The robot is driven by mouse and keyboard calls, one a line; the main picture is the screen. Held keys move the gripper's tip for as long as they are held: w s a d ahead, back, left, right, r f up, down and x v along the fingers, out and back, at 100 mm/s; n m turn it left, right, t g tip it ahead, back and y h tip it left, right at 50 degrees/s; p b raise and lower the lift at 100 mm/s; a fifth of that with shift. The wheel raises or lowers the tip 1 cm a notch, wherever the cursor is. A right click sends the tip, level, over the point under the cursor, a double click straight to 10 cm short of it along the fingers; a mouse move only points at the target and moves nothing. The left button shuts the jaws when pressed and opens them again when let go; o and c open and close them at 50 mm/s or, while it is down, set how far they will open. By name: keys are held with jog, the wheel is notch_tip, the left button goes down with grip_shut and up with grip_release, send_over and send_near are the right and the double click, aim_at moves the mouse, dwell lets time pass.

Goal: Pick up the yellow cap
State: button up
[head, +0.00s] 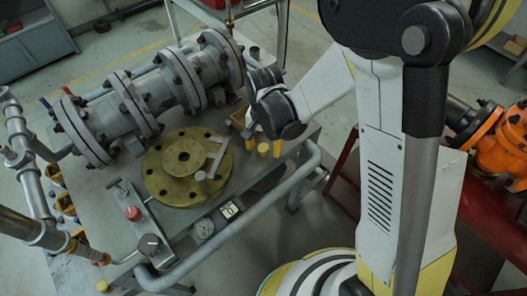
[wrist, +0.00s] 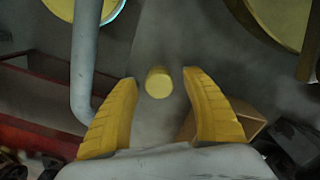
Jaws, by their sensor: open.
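The yellow cap (wrist: 158,82) is a small upright cylinder on the grey table top (wrist: 158,35). In the wrist view it shows in the gap between my two yellow fingers, near the level of their tips, with room on both sides. My gripper (wrist: 158,77) is open and nothing is held in it. In the head view the cap (head: 263,150) shows near the right edge of the table, just below my dark gripper body (head: 263,128). Yellow finger parts show on either side of it. The exact height of the fingertips over the table is hard to tell.
A cardboard box (wrist: 240,122) stands close to the right finger; it shows behind my gripper in the head view (head: 238,117). A round brass flange (head: 170,185) lies left of the cap. A grey pipe rail (head: 240,228) runs along the table's edge. A large grey valve assembly (head: 150,98) lies behind.

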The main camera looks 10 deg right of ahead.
jog(key=shift+r, duration=0.1)
jog(key=shift+c, duration=0.4)
jog(key=c, duration=0.8)
